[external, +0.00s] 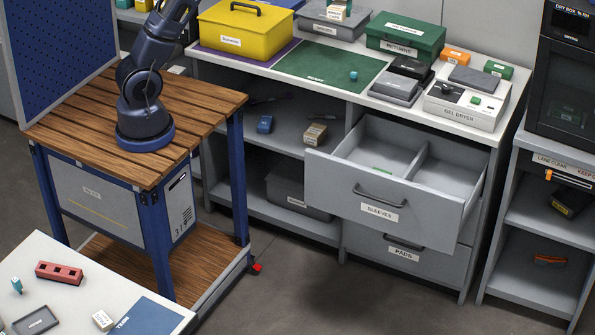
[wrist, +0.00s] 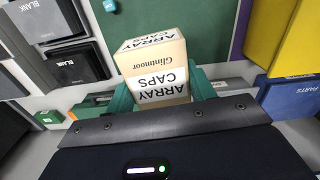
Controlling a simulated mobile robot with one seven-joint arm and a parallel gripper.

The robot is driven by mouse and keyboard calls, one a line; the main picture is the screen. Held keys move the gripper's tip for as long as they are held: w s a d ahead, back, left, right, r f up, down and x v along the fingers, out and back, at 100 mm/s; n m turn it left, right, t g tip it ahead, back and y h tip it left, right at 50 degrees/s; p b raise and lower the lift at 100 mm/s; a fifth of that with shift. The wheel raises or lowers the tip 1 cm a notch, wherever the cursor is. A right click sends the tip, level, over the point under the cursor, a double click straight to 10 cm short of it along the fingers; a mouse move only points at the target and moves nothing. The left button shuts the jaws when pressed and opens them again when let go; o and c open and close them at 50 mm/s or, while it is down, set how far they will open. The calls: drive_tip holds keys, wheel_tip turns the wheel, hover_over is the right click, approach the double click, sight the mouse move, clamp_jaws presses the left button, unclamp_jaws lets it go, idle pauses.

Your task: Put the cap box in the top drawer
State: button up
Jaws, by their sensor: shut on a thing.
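The cap box, a cream carton lettered ARRAY CAPS (wrist: 160,88), is in the wrist view between the teal fingers of my gripper (wrist: 161,92), which is shut on it. In the external view a small cream box (external: 337,11) at the top edge, in front of the grey case, appears to be this box; my gripper is mostly out of that frame. The top drawer (external: 375,205), labelled SLEEVES, is pulled open below the bench top. A divider splits it into two compartments; a small green item (external: 383,170) lies in the left one. The right one looks empty.
On the bench are a yellow box (external: 240,30), a green RETURNS case (external: 405,35), dark BLANK boxes (external: 395,88), a gel dryer (external: 462,108) and a green mat (external: 315,75) with a small teal item. The PADS drawer (external: 415,255) below is shut.

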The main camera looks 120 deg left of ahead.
sight(338, 11)
drive_tip(key=r, duration=0.5)
drive_tip(key=shift+w+d+r, duration=0.15)
drive_tip(key=shift+w+r, duration=0.05)
drive_tip(key=w+d, duration=0.7)
drive_tip(key=d, duration=0.4)
drive_tip(key=w+d+m, duration=0.1)
drive_tip(key=w+d, duration=0.5)
drive_tip(key=d, duration=0.4)
drive_tip(key=w+d, duration=0.7)
drive_tip(key=d, duration=0.4)
drive_tip(key=f, duration=5)
drive_tip(key=shift+s+f, duration=0.15)
drive_tip(key=shift+s, duration=0.05)
drive_tip(key=shift+f, duration=0.1)
drive_tip(key=o, duration=1)
wheel_tip(338, 11, up, 12)
